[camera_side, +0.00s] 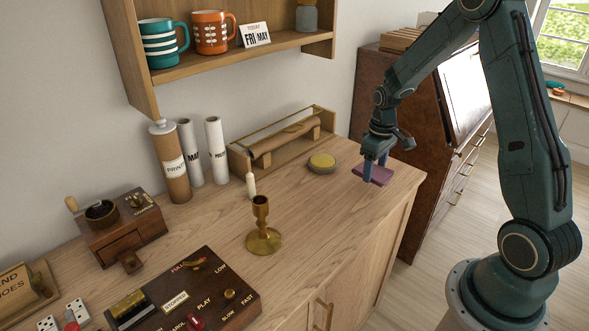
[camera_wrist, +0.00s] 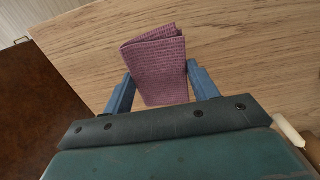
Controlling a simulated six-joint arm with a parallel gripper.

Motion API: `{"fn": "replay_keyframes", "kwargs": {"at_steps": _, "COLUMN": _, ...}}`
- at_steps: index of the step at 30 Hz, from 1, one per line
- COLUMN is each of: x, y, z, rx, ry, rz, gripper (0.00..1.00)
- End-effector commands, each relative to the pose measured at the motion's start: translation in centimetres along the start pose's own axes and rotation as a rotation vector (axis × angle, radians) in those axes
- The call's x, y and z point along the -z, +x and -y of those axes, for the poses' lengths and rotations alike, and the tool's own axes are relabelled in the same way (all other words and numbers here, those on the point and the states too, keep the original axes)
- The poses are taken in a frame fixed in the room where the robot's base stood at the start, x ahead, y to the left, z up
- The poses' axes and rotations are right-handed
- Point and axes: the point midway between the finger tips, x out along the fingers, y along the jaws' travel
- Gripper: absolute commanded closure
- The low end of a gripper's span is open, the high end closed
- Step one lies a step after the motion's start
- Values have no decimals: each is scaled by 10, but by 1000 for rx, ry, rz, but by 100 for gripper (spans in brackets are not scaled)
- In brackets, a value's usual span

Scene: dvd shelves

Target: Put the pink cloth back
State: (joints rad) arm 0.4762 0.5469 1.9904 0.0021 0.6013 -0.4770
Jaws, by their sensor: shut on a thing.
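The pink cloth (camera_side: 381,175) is a folded, ribbed, mauve-pink piece near the right end of the wooden cabinet top (camera_side: 340,196). In the wrist view the cloth (camera_wrist: 157,64) sits between the two blue fingers of my gripper (camera_wrist: 156,84). My gripper (camera_side: 374,172) points down and is shut on the cloth. I cannot tell whether the cloth touches the wood or hangs just above it. A round tin with a yellow top (camera_side: 322,162) stands to the left of the cloth.
A brass candlestick (camera_side: 262,226) stands nearer the middle, with a white candle piece (camera_side: 251,186) behind it. A glass-fronted wooden case (camera_side: 284,141) stands along the wall. A wall shelf (camera_side: 230,58) with mugs hangs above. The top's right edge is close to the cloth.

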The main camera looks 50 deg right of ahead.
Motion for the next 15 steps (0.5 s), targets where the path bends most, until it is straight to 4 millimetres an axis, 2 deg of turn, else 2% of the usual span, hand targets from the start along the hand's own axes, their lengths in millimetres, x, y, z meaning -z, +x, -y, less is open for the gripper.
{"fn": "replay_keyframes", "kwargs": {"at_steps": 7, "x": 0, "y": 7, "z": 0, "rx": 1, "ry": 0, "rz": 2, "gripper": 66}}
{"fn": "replay_keyframes", "kwargs": {"at_steps": 15, "x": -1, "y": 36, "z": 0, "rx": 2, "ry": 0, "rz": 4, "gripper": 66}}
